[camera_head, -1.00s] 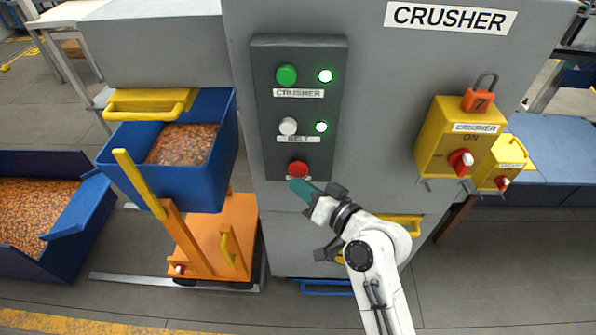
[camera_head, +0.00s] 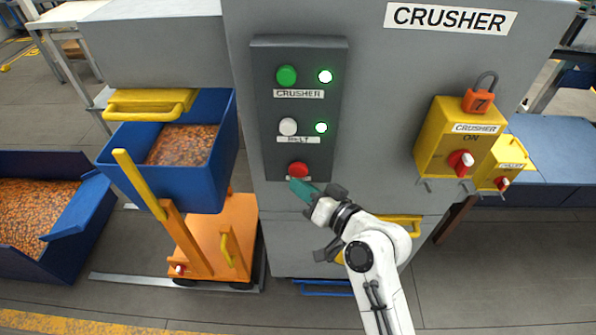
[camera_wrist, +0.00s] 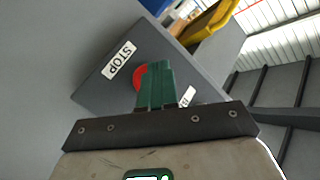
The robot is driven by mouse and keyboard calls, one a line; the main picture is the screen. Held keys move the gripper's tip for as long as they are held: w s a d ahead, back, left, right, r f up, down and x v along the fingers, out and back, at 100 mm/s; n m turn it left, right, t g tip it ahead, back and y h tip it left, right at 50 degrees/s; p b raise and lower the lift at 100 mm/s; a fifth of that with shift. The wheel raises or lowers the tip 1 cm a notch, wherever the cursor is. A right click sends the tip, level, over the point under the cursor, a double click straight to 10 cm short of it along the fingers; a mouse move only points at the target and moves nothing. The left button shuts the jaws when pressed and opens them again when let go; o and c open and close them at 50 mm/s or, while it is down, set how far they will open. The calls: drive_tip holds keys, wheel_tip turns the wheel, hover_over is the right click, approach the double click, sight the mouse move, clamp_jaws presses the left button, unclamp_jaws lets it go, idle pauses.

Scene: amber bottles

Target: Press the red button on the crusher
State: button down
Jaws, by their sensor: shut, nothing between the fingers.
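The red button (camera_head: 298,169) is the lowest button on the dark control panel (camera_head: 262,110) of the grey crusher (camera_head: 375,70). My gripper (camera_head: 295,187) has green fingers, shut and empty, with the tips just below the red button in the head view. In the wrist view the closed fingers (camera_wrist: 155,68) cover part of the red button (camera_wrist: 138,78). The STOP label (camera_wrist: 119,60) shows beside it. I cannot tell whether the fingertips touch the button.
Above are a green button (camera_head: 286,76), a white button (camera_head: 288,127) and two lit green lamps. A yellow switch box (camera_head: 440,140) with a padlock (camera_head: 478,98) is at right. A blue bin (camera_head: 170,187) on an orange cart (camera_head: 225,240) stands at left.

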drive_tip(key=shift+w, duration=0.2)
idle(0.6)
drive_tip(key=shift+w, duration=0.2)
drive_tip(key=shift+w+d+b, duration=0.1)
drive_tip(key=shift+w+b, duration=0.35)
idle(0.8)
drive_tip(key=shift+s, duration=0.1)
drive_tip(key=shift+s+p, duration=0.3)
drive_tip(key=shift+s, duration=0.5)
drive_tip(key=s, duration=0.1)
drive_tip(key=s+p, duration=0.1)
drive_tip(key=s, duration=0.3)
drive_tip(key=shift+a+p, duration=0.3)
idle(0.8)
